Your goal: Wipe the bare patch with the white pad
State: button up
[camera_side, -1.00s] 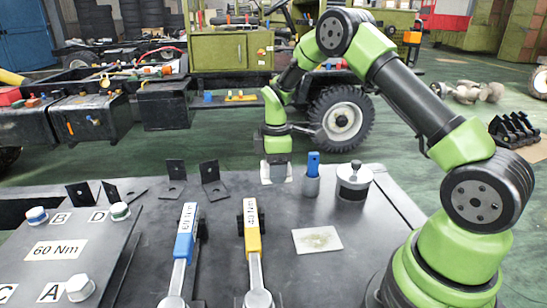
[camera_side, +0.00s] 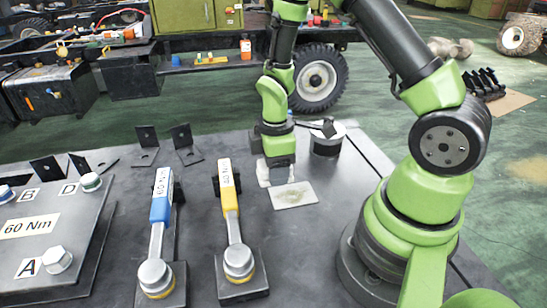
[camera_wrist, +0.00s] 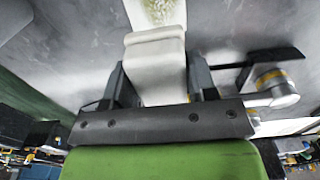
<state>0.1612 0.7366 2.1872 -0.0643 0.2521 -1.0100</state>
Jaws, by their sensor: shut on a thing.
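My gripper (camera_side: 280,162) is shut on the white pad (camera_wrist: 158,72), which sits between both fingers in the wrist view. The bare patch (camera_side: 292,195) is a dull greenish blotch on a pale flat plate (camera_side: 309,199) on the bench. The pad is at the plate's far edge, low over the bench; I cannot tell whether it touches. In the wrist view the patch (camera_wrist: 160,10) shows at the top, just beyond the pad, cut by the frame edge.
A yellow-handled wrench (camera_side: 229,190) and a blue-handled wrench (camera_side: 161,198) stand left of the plate. Bench right of the plate is clear.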

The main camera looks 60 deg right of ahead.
aim_at(274, 197)
jog(key=shift+f, duration=2)
notch_tip(274, 197, down, 2)
jog(key=shift+f, duration=0.1)
jog(key=shift+s+d, duration=0.55)
jog(key=shift+d, duration=0.05)
jog(key=shift+c, duration=0.7)
jog(key=shift+s+d, duration=2.1)
jog(key=shift+w+a, duration=2.75)
jog(key=shift+s+r, duration=0.1)
jog(key=shift+r, duration=4.05)
jog(key=shift+f, duration=0.25)
